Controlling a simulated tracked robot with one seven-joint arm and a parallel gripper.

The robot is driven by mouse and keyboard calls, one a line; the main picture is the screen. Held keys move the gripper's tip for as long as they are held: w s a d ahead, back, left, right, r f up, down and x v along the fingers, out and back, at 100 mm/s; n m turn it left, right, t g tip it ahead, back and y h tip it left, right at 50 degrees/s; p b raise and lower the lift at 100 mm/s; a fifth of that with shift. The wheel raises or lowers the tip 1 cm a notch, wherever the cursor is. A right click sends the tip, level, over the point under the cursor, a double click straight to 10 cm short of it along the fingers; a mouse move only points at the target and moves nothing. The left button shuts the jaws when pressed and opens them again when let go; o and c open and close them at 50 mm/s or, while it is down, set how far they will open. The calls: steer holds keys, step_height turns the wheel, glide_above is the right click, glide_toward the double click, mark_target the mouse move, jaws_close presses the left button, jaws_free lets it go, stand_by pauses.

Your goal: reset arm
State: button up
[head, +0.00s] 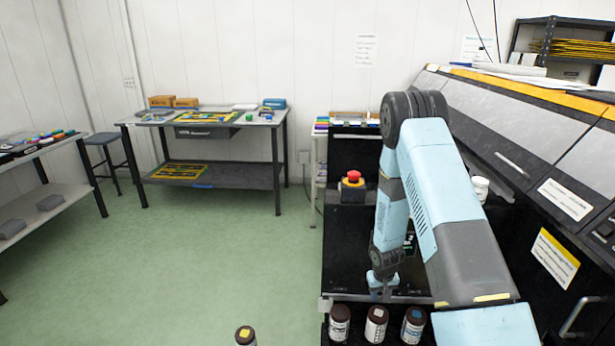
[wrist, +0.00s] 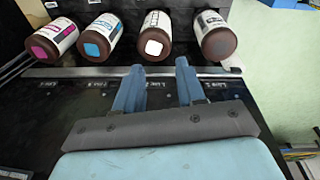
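My gripper (head: 381,292) hangs at the end of my light blue arm, over the black machine's front ledge. In the wrist view its two blue fingers (wrist: 160,70) are apart with nothing between them. Beyond the fingertips lies a row of brown-capped ink bottles: one with a magenta patch (wrist: 55,38), one blue (wrist: 100,37), one white (wrist: 154,38) and one grey (wrist: 213,35). The fingers look apart from the bottles. The head view shows three bottles just in front of the gripper, a left one (head: 339,323), a middle one (head: 376,324) and a blue-patched one (head: 412,325).
A red stop button (head: 353,177) sits on the machine. A white container (head: 480,188) stands behind my arm. A workbench (head: 280,121) stands at the back. Green floor (head: 230,240) is clear.

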steer(key=s+r+m+t, duration=0.1)
steer(key=s+r, duration=0.2)
steer(key=r, duration=1.5)
steer(key=s+r+t, duration=0.1)
steer(key=s+r, duration=0.1)
steer(key=r, duration=1.6)
steer(key=s+r+t, duration=0.1)
steer(key=s+r, duration=0.8)
steer(key=s, duration=0.4)
steer(key=s+a+r+t, duration=0.1)
steer(key=s+r, duration=0.8)
steer(key=s, duration=0.5)
steer(key=shift+a+r+y, duration=0.25)
steer(key=shift+y, duration=0.05)
